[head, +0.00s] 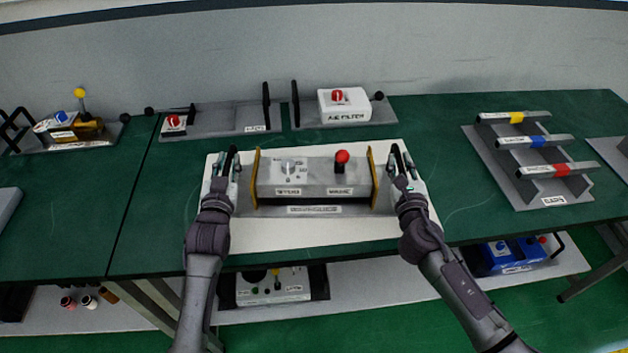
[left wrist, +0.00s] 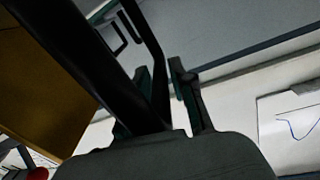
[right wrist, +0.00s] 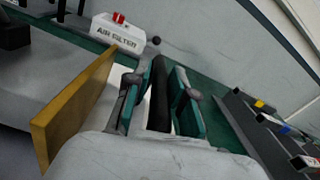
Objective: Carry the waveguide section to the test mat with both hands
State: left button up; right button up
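The waveguide section (head: 315,190) is a grey box unit with a dial, a red knob and brass-coloured end flanges, with a dark handle at each end. In the head view it is level over the white mat (head: 320,236); I cannot tell whether it touches it. My left gripper (head: 231,165) is at its left handle, fingers either side of a dark bar (left wrist: 90,65); whether they press on it is unclear. My right gripper (head: 402,165) is at the right handle, its teal pads close against the dark bar (right wrist: 160,95). A brass flange (right wrist: 75,110) stands beside it.
The air filter (head: 345,105) and a grey tray (head: 220,120) with a red switch stand behind. A rack (head: 530,160) of colour-banded bars is at the right. An amber unit (head: 88,128) is at the far left. Green tabletop (head: 160,200) is bare left of the mat.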

pick_arm(q)
grip_shut()
pick_arm(e)
grip_shut()
